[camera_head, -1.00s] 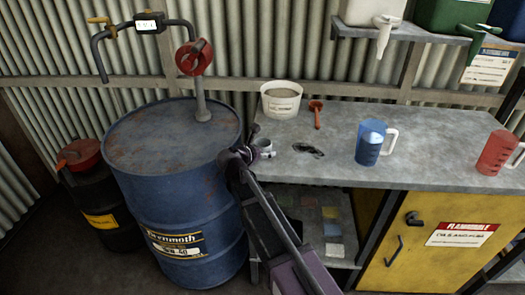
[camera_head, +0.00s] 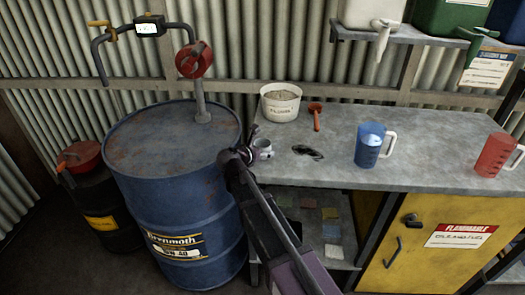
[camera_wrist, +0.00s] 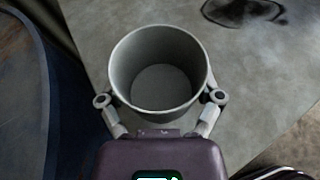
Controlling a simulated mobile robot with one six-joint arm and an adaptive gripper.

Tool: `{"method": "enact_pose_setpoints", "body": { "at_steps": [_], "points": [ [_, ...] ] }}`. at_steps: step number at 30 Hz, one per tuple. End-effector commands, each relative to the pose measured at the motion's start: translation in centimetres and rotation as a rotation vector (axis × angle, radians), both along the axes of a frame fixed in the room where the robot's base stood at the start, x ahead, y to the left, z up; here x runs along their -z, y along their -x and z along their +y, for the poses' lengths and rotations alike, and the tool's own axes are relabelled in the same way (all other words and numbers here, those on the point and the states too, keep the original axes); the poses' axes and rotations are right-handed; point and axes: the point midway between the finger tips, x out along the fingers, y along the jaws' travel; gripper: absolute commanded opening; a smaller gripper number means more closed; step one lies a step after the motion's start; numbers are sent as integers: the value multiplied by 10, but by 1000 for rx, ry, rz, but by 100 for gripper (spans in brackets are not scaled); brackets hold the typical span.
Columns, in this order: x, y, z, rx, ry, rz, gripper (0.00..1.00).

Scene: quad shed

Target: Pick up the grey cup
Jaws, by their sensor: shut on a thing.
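The grey cup (camera_wrist: 158,68) sits between the fingers of my gripper (camera_wrist: 160,98) in the wrist view. It is upright and looks empty inside. My gripper is shut on it, with one finger against each side. In the head view the cup (camera_head: 263,149) shows small at the left end of the grey workbench (camera_head: 340,171), and my gripper (camera_head: 252,150) is beside it, partly hidden by my arm. I cannot tell whether the cup's base touches the bench.
A blue barrel (camera_head: 175,200) with a pump stands left of the bench. A white tub (camera_head: 281,103), a red scoop (camera_head: 315,115), a blue jug (camera_head: 370,147) and a red jug (camera_head: 497,155) stand on the bench. A dark stain (camera_head: 307,151) lies right of the cup.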

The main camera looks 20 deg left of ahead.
Motion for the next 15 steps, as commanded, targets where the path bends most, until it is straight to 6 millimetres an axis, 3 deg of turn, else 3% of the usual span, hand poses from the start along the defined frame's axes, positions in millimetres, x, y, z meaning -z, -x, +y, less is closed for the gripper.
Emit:
{"method": "enact_pose_setpoints", "body": {
  "at_steps": [10,15],
  "points": [
    [-34,0,0,0,0,0,29],
    [-32,46,-7,-3,1,0,29]
  ]
}}
